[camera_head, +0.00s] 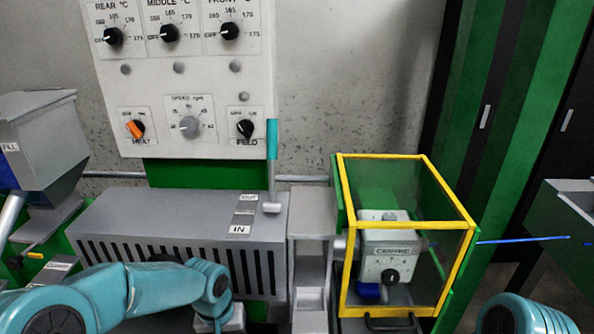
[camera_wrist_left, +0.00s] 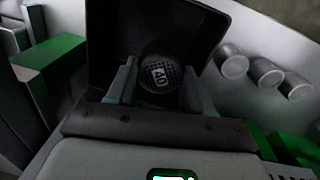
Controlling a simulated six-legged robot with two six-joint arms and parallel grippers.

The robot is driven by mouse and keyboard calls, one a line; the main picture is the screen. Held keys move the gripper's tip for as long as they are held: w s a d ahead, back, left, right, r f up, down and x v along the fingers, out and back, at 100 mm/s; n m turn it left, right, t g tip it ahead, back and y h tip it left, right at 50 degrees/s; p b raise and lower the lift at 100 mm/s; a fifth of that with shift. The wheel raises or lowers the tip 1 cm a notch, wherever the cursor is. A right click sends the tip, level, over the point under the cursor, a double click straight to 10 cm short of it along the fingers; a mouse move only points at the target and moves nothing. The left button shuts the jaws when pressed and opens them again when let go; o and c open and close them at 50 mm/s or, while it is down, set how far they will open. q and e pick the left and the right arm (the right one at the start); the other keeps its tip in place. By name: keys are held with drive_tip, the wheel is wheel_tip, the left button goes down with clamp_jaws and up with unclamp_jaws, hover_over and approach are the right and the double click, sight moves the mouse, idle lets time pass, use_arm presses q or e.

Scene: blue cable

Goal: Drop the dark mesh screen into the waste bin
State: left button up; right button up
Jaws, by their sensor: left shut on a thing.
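The dark mesh screen (camera_wrist_left: 161,88) is a round black disc with a pale "40" label. It shows in the left wrist view between the fingers of my left gripper (camera_wrist_left: 160,76), which is shut on it. A black open box (camera_wrist_left: 112,28), which looks like the waste bin, lies just beyond the screen. I cannot tell whether the screen is over its opening or short of it.
Three grey cylinders (camera_wrist_left: 267,73) stand right of the box in the wrist view. In the head view, a slotted grey housing (camera_head: 185,235) stands beyond my left arm. A yellow-framed guard (camera_head: 400,165) is right of it, with a blue cable (camera_head: 520,240) beyond.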

use_arm(q)
drive_tip(key=shift+d+r, duration=0.1)
drive_tip(key=o, duration=1.2)
drive_tip(key=r, duration=0.5)
drive_tip(key=a+r+p, duration=0.1)
drive_tip(key=r, duration=1)
drive_tip(key=shift+a+r+p, duration=0.1)
drive_tip(key=shift+a+p, duration=0.05)
drive_tip(key=shift+p, duration=0.25)
drive_tip(key=shift+s, duration=0.1)
